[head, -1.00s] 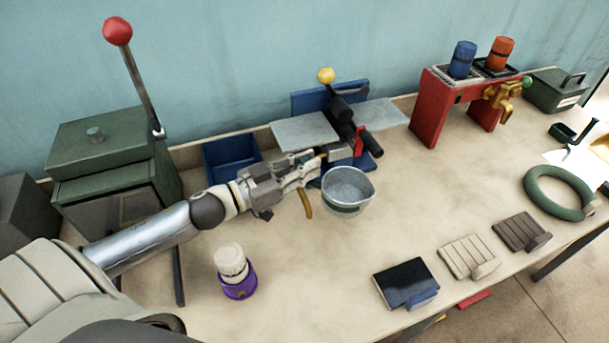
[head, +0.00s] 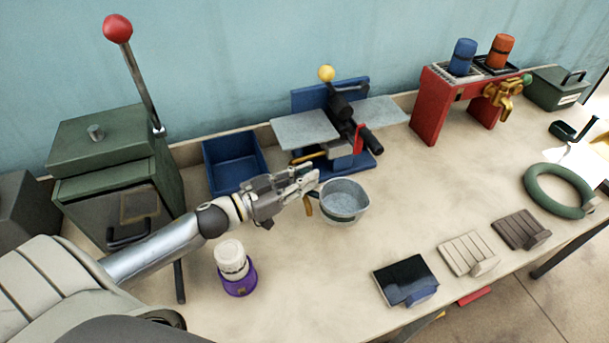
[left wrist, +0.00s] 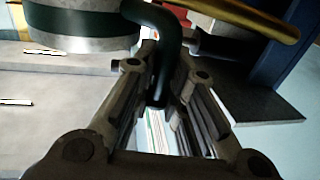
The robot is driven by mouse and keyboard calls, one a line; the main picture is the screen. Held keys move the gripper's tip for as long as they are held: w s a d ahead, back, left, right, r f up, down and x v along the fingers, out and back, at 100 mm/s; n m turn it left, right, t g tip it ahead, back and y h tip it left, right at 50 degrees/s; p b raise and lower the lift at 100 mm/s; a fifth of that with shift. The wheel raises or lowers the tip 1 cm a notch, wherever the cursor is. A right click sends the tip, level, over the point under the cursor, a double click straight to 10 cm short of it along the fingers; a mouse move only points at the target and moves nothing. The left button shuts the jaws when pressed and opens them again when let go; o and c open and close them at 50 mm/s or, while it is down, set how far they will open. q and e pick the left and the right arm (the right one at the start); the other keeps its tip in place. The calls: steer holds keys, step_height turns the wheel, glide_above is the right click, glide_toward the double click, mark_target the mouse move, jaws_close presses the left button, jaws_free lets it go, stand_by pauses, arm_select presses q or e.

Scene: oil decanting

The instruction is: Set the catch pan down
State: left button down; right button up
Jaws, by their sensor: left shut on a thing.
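The catch pan is a round grey metal pan (head: 344,215) with a dark green band, upright over the middle of the bench in the head view. My left gripper (head: 314,182) is at its left side, shut on its handle. In the left wrist view the dark green handle (left wrist: 165,50) passes between the fingers (left wrist: 158,100), and the pan wall (left wrist: 80,42) is at the upper left. I cannot tell whether the pan's base touches the bench. My right gripper is not in view.
A blue and grey press (head: 305,131) with a yellow knob stands behind the pan. A blue bin (head: 235,178) is behind my left forearm. A white-capped purple jar (head: 239,280) stands in front of it. The bench (head: 410,200) right of the pan is clear.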

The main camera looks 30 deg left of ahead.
arm_select(q)
steer(key=c, duration=1.5)
jaws_free()
steer(key=shift+o, duration=0.2)
steer(key=shift+s+a+r+p, duration=0.1)
steer(key=shift+r+p, duration=0.2)
steer(key=shift+r, duration=0.35)
steer(key=b+v, duration=0.2)
steer(key=v, duration=0.9)
steer(key=shift+s+a, duration=0.2)
steer(key=shift+s, duration=0.15)
